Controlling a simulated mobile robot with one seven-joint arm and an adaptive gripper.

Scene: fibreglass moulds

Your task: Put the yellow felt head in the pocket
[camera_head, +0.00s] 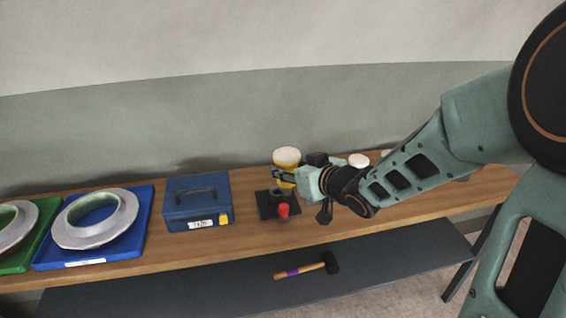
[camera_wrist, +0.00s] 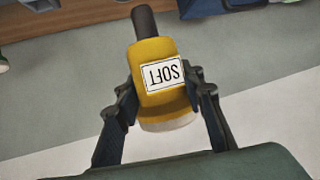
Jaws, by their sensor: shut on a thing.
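The yellow felt head (camera_head: 287,156) is upright in my gripper (camera_head: 285,174), with its pale end up, above the wooden bench. In the wrist view the yellow head (camera_wrist: 158,58) bears a white label reading SOFT, upside down, and a dark stem runs from it to the top of the picture. My gripper (camera_wrist: 162,85) is shut on its sides. A black square base with a dark round socket (camera_head: 278,191), perhaps the pocket, is on the bench just below the head. I cannot tell whether the stem touches it.
A red-topped piece (camera_head: 284,211) stands at the base's front. A blue box (camera_head: 198,203) is to the left, then blue (camera_head: 138,237) and green (camera_head: 45,250) trays with ring moulds. A white-topped item (camera_head: 358,160) is behind my arm. A mallet (camera_head: 308,266) lies on the lower shelf.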

